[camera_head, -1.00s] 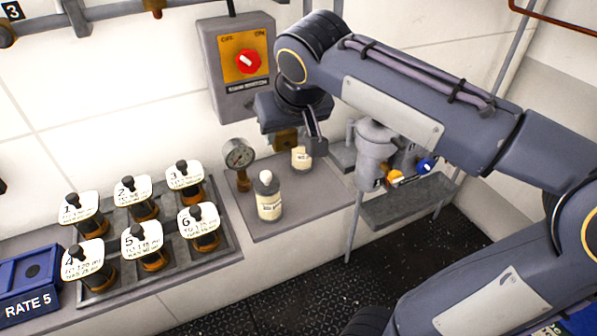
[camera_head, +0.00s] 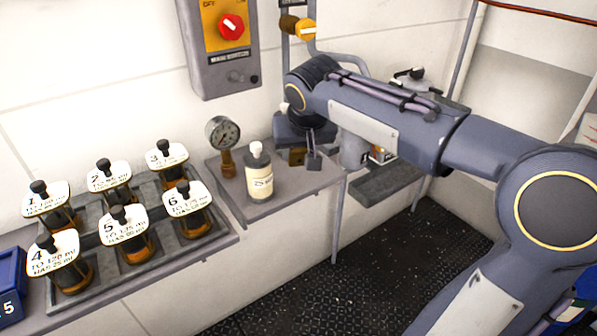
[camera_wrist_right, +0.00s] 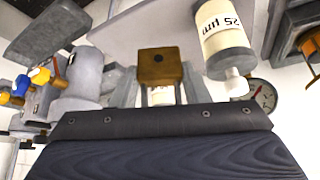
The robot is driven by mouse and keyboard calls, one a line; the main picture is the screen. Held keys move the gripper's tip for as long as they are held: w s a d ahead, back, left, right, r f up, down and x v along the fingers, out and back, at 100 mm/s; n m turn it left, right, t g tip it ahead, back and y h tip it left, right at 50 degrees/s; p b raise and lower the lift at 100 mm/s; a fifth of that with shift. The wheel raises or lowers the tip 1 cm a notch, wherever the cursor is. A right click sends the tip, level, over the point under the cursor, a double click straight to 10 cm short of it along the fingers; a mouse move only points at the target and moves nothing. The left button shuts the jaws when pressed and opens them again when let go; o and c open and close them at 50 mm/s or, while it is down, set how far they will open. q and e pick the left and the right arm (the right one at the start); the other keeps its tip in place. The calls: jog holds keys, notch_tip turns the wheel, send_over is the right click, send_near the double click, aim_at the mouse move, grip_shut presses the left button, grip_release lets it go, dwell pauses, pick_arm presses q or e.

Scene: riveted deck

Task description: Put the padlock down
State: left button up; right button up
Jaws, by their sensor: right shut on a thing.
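The padlock (camera_head: 296,157) is a small brass-brown block. My right gripper (camera_head: 307,157) is shut on it, above or at the small grey shelf (camera_head: 233,203). In the right wrist view the padlock (camera_wrist_right: 160,66) sits between the two fingertips, with a round hole in its face. I cannot tell whether it touches the shelf. My left gripper is not in view.
A white-capped bottle (camera_head: 260,178) stands left of the padlock and a pressure gauge (camera_head: 223,133) behind it. Left is a rack (camera_head: 140,265) of several numbered amber jars. A switch box (camera_head: 221,75) hangs above.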

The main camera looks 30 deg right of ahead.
jog(key=x, duration=0.7)
jog(key=shift+w+d+r+b, duration=0.1)
jog(key=shift+w+d+b, duration=0.3)
jog(key=shift+w+d, duration=0.05)
jog(key=shift+w+f+b, duration=0.15)
jog(key=shift+f+b, duration=0.15)
jog(key=shift+f, duration=1.3)
jog(key=shift+f, duration=0.2)
jog(key=o, duration=1)
jog(key=shift+r, duration=0.15)
